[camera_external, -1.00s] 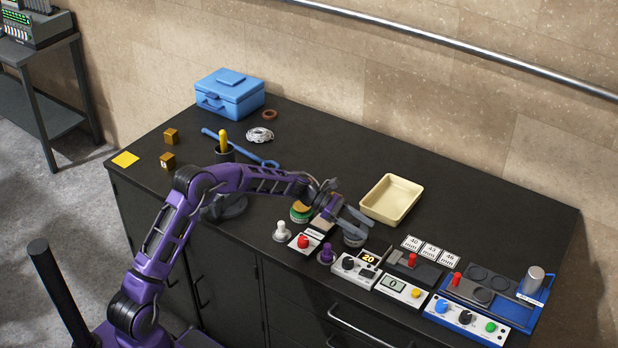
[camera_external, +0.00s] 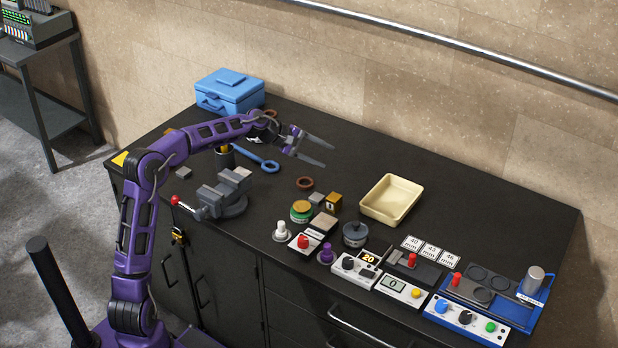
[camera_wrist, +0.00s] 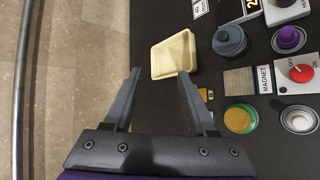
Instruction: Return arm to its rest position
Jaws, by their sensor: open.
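My purple arm is raised and bent over the left part of the black bench (camera_external: 420,190). My gripper (camera_external: 327,155) is in the air above the back middle of the bench, pointing right. Its two grey fingers are apart with nothing between them. In the wrist view my gripper (camera_wrist: 160,73) is also open and empty, with the cream tray (camera_wrist: 173,55) beyond the fingertips. My arm hides part of the bench's left side, including most of the small cubes there.
A grey vice (camera_external: 225,193) stands below my arm. A blue toolbox (camera_external: 230,92) is behind it. Control boxes and a blue press station (camera_external: 466,322) line the front right.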

